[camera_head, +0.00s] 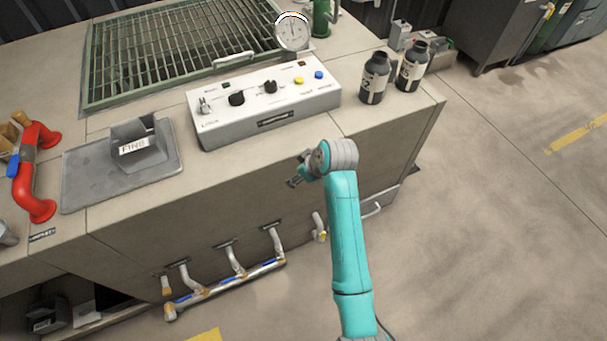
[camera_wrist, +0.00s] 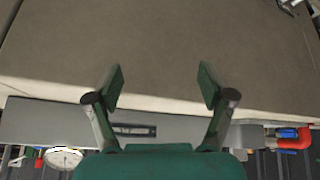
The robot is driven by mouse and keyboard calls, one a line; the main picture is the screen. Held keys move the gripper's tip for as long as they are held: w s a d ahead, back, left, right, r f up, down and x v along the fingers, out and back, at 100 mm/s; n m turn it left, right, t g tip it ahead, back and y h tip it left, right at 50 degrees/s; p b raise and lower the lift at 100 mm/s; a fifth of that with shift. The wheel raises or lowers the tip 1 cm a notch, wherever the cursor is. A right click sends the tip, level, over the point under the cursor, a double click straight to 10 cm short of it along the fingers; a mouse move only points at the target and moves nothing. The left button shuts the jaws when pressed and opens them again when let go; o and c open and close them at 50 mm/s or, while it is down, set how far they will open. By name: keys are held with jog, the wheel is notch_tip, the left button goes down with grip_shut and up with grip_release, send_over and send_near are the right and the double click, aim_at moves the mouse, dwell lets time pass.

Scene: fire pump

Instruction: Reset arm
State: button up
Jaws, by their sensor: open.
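My teal arm rises from the bottom of the head view, in front of the bench. My gripper (camera_head: 296,181) is at the arm's upper end, small and partly hidden behind the grey wrist joint, close to the bench's front side. In the wrist view my gripper (camera_wrist: 160,88) has its two green fingers spread wide apart. Nothing is between them. Beyond the fingers is a plain grey-brown surface with a pale edge.
The bench (camera_head: 235,185) carries a control box (camera_head: 265,108), a pressure gauge (camera_head: 292,32), two dark bottles (camera_head: 374,82), a grey tray (camera_head: 85,180) holding a bin labelled FINE (camera_head: 138,150), and a red pipe (camera_head: 28,175). White pipes (camera_head: 235,265) run along its front. Floor at right is clear.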

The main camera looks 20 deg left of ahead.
jog(key=shift+s+d+f, duration=0.1)
jog(key=shift+d+f, duration=0.25)
jog(key=shift+f, duration=0.05)
dwell(0.4)
jog(key=s+d+f+m+t, duration=0.2)
jog(key=s+d+f, duration=0.1)
jog(key=d+f, duration=0.3)
jog(key=s+d+f+m+t, duration=0.15)
jog(key=s+d+f, duration=0.25)
jog(key=d, duration=0.4)
jog(key=s+d+f+m+t+h, duration=0.25)
jog(key=s+d+m, duration=0.25)
jog(key=s+d, duration=0.65)
jog(key=s+d+r+m+t, duration=0.1)
jog(key=s+d+r+t, duration=0.1)
jog(key=s+d+r, duration=0.4)
jog(key=s+d+r+m+t, duration=0.1)
jog(key=s+d+m, duration=0.1)
jog(key=s+d, duration=0.35)
jog(key=s+d+r+m+t+h, duration=0.2)
jog(key=s+r+m+t+h, duration=0.1)
jog(key=s+r, duration=1)
notch_tip(320, 180, up, 2)
jog(key=shift+r, duration=0.1)
